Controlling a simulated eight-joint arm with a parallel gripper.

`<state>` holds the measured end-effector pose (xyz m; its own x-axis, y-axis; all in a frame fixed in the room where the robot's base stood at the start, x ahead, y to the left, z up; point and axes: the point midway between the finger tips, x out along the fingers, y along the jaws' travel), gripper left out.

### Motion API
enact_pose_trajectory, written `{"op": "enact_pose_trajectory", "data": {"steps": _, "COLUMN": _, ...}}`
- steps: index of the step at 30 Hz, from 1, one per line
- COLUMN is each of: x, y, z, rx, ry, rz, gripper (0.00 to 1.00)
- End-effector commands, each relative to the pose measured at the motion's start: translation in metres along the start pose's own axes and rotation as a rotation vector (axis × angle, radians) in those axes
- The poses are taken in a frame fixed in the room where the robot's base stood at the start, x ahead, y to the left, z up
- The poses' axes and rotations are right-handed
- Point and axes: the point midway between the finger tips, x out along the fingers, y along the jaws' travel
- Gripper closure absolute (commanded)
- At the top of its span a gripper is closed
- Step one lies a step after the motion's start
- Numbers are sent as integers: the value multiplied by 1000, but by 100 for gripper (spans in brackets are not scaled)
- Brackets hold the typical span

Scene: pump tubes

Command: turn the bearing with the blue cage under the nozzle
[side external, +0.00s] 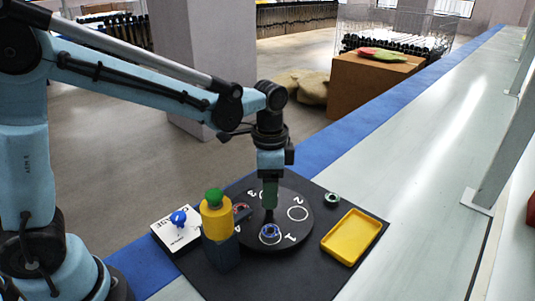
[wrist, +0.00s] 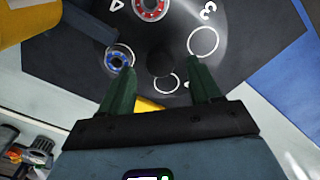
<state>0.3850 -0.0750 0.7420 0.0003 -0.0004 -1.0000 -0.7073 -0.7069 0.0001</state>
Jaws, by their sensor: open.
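A dark turntable (side external: 295,232) with numbered ring marks lies on a black mat. The bearing with the blue cage (side external: 270,232) sits on its near side, by the 1; it also shows in the wrist view (wrist: 119,57), near the left fingertip. The nozzle itself cannot be made out. My gripper (side external: 270,206) points down over the turntable's middle, fingers apart and empty. A dark centre knob (wrist: 163,62) shows just beyond the fingertips; I cannot tell if they touch it.
A yellow tray (side external: 352,238) and a loose bearing with a green cage (side external: 332,199) lie right of the turntable. A white card (side external: 166,238) with a blue button (side external: 178,218) is at the left. The dispenser stands close to the turntable's left edge.

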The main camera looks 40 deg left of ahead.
Motion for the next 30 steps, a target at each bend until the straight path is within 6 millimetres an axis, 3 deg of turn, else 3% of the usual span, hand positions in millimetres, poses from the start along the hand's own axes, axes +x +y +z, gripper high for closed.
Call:
{"op": "enact_pose_trajectory", "data": {"steps": 6, "x": 20, "y": 0, "z": 0, "rx": 0, "ry": 0, "rz": 0, "gripper": 37}}
{"op": "enact_pose_trajectory", "data": {"steps": 18, "x": 24, "y": 0, "z": 0, "rx": 0, "ry": 0, "rz": 0, "gripper": 38}}
{"op": "enact_pose_trajectory", "data": {"steps": 30, "x": 24, "y": 0, "z": 0, "rx": 0, "ry": 0, "rz": 0, "gripper": 100}}
